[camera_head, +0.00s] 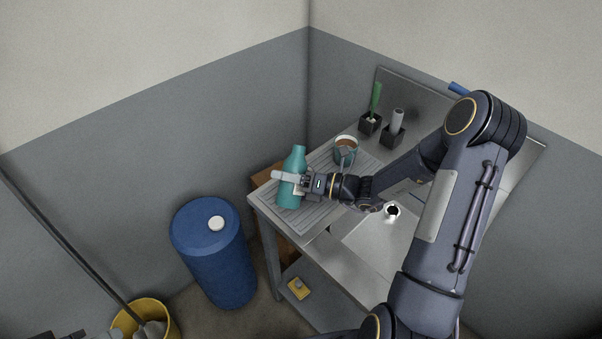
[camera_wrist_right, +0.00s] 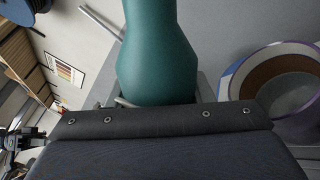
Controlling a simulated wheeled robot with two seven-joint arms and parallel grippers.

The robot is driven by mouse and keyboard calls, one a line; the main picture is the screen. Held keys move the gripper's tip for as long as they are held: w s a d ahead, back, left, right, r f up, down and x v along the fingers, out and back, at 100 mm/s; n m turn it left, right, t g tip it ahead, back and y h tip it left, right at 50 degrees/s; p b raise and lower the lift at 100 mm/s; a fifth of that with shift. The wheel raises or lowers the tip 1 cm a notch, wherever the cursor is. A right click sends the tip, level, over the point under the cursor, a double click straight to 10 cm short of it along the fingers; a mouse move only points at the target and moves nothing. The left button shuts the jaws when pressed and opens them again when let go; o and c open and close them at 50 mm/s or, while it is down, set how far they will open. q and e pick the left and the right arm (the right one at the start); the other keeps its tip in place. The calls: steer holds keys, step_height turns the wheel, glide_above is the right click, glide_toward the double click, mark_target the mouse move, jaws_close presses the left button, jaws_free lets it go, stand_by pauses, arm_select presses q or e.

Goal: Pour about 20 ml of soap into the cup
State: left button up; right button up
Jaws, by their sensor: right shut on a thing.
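A teal bottle (camera_head: 297,160) stands about upright at the left end of the steel sink unit, and its body fills the upper middle of the right wrist view (camera_wrist_right: 158,50). My right gripper (camera_head: 291,179) is shut around the bottle's body. I cannot tell whether the bottle's base touches the drainboard. A teal cup (camera_head: 345,157) with a brown inside stands just right of and behind the bottle, apart from it. In the right wrist view a round rim with a brown inside (camera_wrist_right: 265,75) shows at the right. Small dark parts sit at the head view's bottom left edge; I cannot make out the left gripper's jaws.
The ribbed drainboard (camera_head: 318,213) is under the bottle. Two black holders (camera_head: 370,126) with a green and a grey handle stand behind the cup. A blue barrel (camera_head: 215,260) and a yellow bucket (camera_head: 168,318) with a mop are on the floor at left. A yellow item (camera_head: 299,288) lies on the lower shelf.

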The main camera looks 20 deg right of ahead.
steer(key=shift+s+a+f+m+p, duration=0.2)
steer(key=shift+m+p, duration=0.15)
steer(key=shift+m, duration=0.4)
steer(key=shift+s+a+f+m+p, duration=0.15)
steer(key=shift+m+p, duration=0.2)
steer(key=shift+m, duration=0.4)
stand_by(3.0)
steer(key=shift+s+f+m, duration=0.1)
steer(key=shift+f+m, duration=0.8)
stand_by(1.6)
steer(key=shift+m, duration=0.3)
stand_by(0.7)
